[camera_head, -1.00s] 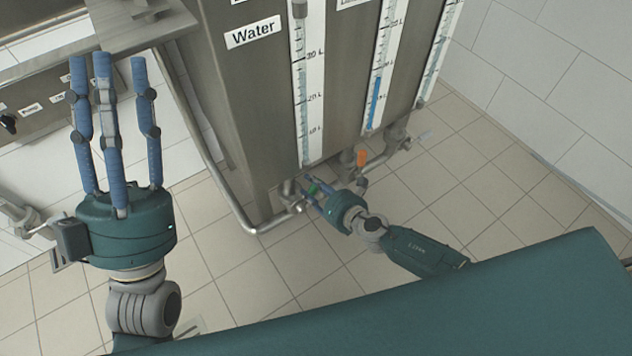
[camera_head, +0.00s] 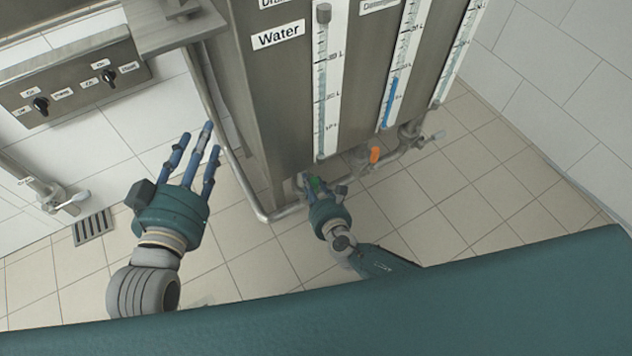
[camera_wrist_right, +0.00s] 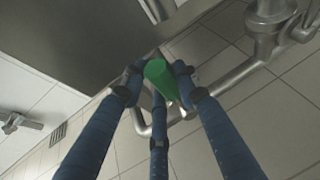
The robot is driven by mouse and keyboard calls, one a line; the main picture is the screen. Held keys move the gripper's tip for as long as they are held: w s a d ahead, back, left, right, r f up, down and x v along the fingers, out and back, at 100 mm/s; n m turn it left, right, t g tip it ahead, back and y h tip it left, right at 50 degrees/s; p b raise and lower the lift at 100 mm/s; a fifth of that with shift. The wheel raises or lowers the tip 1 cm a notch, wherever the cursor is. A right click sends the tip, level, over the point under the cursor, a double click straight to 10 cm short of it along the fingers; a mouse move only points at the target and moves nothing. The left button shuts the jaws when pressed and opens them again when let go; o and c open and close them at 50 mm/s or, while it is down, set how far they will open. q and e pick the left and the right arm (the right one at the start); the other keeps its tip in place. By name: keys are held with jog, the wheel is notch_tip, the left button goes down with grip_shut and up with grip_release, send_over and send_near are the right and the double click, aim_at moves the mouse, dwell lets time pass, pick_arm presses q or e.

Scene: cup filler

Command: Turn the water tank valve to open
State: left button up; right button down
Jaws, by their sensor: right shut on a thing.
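The water tank (camera_head: 262,110), a grey metal tank labelled "Water", stands at the upper middle of the head view. The green valve handle (camera_head: 315,183) is at its foot, small and partly hidden there by my fingers. The right wrist view shows the green handle (camera_wrist_right: 161,79) up close, its round end between the fingertips. My right gripper (camera_head: 315,186) is shut on this handle; it also shows in the right wrist view (camera_wrist_right: 158,84). My left gripper (camera_head: 194,150) is open and empty, left of the tank, fingers pointing up and spread.
An orange valve handle (camera_head: 375,155) sits on the pipe to the right of the green one. A bent pipe (camera_head: 240,178) runs down the tank's left side. A switch panel (camera_head: 75,82) is on the left wall. The tiled floor (camera_head: 470,215) is clear at the right.

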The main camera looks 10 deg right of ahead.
jog(key=shift+a+h, duration=0.1)
jog(key=shift+h, duration=0.2)
jog(key=c, duration=1.3)
grip_release()
jog(key=shift+s, duration=0.2)
jog(key=v, duration=1.1)
jog(key=shift+s, duration=0.4)
